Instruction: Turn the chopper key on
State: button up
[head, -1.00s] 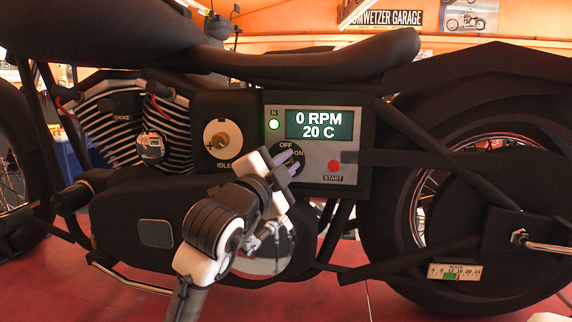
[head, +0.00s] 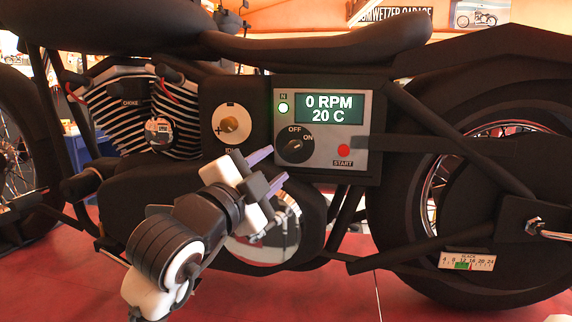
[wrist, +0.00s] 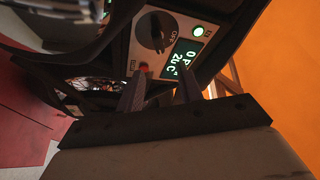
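The chopper key is a round black knob (head: 295,147) on the grey control panel (head: 325,168), with OFF printed above it and ON at its upper right. Its raised ridge appears to lie sideways, roughly in line with ON. The knob also shows at the top of the wrist view (wrist: 155,32), uncovered. My gripper (head: 272,168) is below and left of the knob, apart from it in the wrist view. Its two fingers are spread with nothing between them. The display (head: 330,108) is lit and reads 0 RPM, 20 C.
A green N lamp (head: 283,107) glows left of the display. A red START button (head: 343,150) is right of the knob, and a brass idle dial (head: 231,124) is to the left. The motorcycle's rear wheel (head: 470,200) stands at the right. Red floor shows below.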

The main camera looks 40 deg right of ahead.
jog(key=shift+b+v, duration=0.4)
jog(key=shift+v, duration=1.9)
jog(key=shift+r, duration=0.1)
